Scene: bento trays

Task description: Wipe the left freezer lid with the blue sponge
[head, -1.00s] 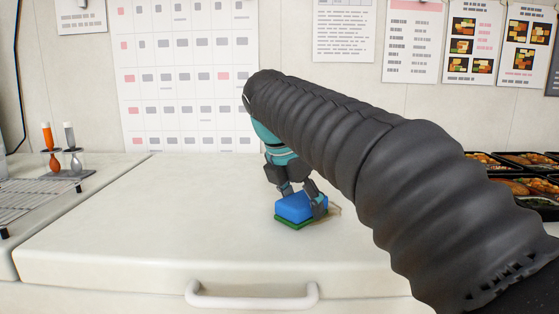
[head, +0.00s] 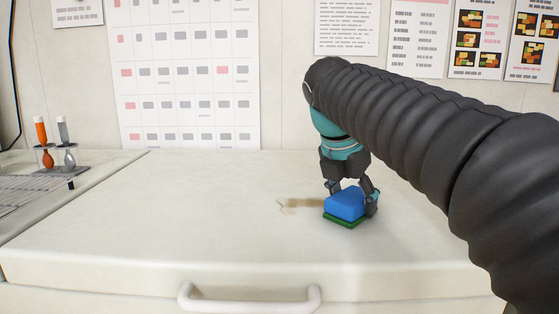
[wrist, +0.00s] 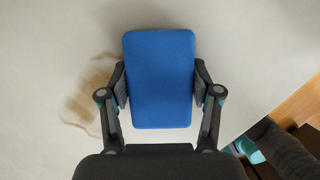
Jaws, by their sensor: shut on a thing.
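The blue sponge (head: 346,203) with a green underside is on or just above the white freezer lid (head: 180,215). My gripper (head: 352,194) is shut on the sponge, one finger on each side, pointing down. In the wrist view the sponge (wrist: 160,80) fills the space between the fingers of my gripper (wrist: 161,90). A brown stain (head: 300,205) lies on the lid just left of the sponge. It also shows left of the sponge in the wrist view (wrist: 85,100), partly hidden by a finger. Whether the sponge touches the lid is hard to tell.
A white handle (head: 248,300) is on the lid's front. A stand with orange and grey utensils (head: 58,160) and a wire rack (head: 25,195) are at the left on the neighbouring surface. A wall with posters (head: 185,75) stands behind. The lid's left part is clear.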

